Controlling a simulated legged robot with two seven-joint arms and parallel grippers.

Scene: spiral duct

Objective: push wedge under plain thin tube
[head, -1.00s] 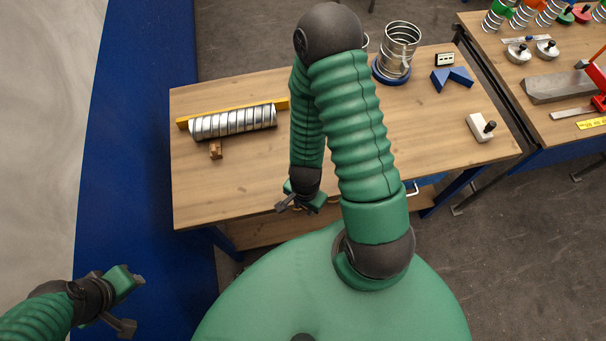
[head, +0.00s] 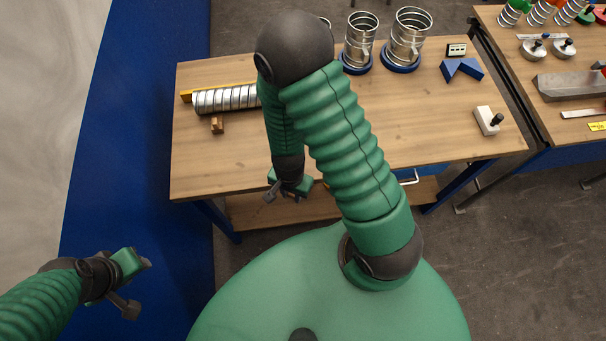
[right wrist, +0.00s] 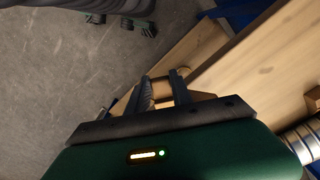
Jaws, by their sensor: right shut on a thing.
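A shiny silver tube with bands (head: 228,98) lies on the left of the wooden table (head: 225,165), against a yellow bar (head: 187,96); my right arm hides its right end. A small wooden wedge block (head: 217,125) stands in front of it, apart from my grippers. My right gripper (head: 287,189) is at the table's front edge, away from the tube. In the right wrist view its fingers (right wrist: 163,88) are shut on a light wooden piece (right wrist: 166,89), probably a wedge; its shape is partly hidden. My left gripper (head: 138,286) is open and empty over the blue floor, left of the table.
A narrower tube (head: 361,32) and a wider tube (head: 410,30) stand upright in blue rings at the back. A blue angled block (head: 461,70) and a white block with a black knob (head: 486,120) are at the right. The table's front middle is clear.

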